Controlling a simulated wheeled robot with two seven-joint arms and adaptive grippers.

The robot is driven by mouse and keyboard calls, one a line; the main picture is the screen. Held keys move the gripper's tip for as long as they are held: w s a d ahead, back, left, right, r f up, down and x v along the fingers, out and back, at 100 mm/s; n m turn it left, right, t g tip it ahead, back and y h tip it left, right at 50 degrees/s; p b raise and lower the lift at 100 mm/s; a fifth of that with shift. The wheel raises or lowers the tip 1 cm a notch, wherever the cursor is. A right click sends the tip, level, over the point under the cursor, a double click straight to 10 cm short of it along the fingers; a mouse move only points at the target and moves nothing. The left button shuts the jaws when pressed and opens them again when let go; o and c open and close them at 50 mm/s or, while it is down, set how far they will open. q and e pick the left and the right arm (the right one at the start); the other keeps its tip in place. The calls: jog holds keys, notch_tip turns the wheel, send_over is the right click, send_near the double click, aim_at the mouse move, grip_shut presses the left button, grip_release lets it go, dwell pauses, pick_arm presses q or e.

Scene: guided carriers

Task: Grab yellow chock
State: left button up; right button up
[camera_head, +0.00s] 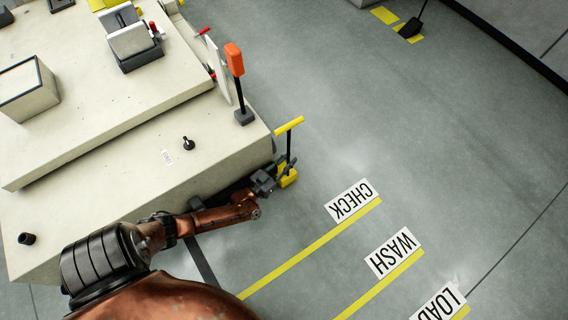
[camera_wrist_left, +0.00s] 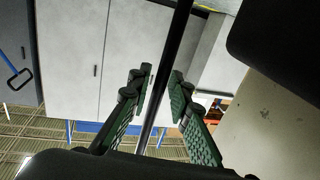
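The yellow chock (camera_head: 289,177) is on the floor beside the front corner of the pale carrier. A dark upright pole (camera_head: 289,148) rises from it to a yellow crossbar handle (camera_head: 289,125). My left gripper (camera_head: 272,179) is at the pole, low down near the chock, and partly hides the chock. In the left wrist view the dark pole (camera_wrist_left: 166,70) runs between the two green-padded fingers of my left gripper (camera_wrist_left: 161,84). The fingers are apart, with a narrow gap seen on each side of the pole. My right gripper is in neither view.
The pale carrier (camera_head: 120,165) stands close along my left arm. An orange-topped post (camera_head: 235,65) stands on its corner. Floor signs CHECK (camera_head: 349,201), WASH (camera_head: 393,252) and LOAD (camera_head: 438,306) lie to the right by yellow lines.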

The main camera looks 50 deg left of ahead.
pick_arm(q)
grip_shut()
dwell(0.5)
jog(key=shift+w+r, duration=0.1)
jog(key=shift+r, duration=0.1)
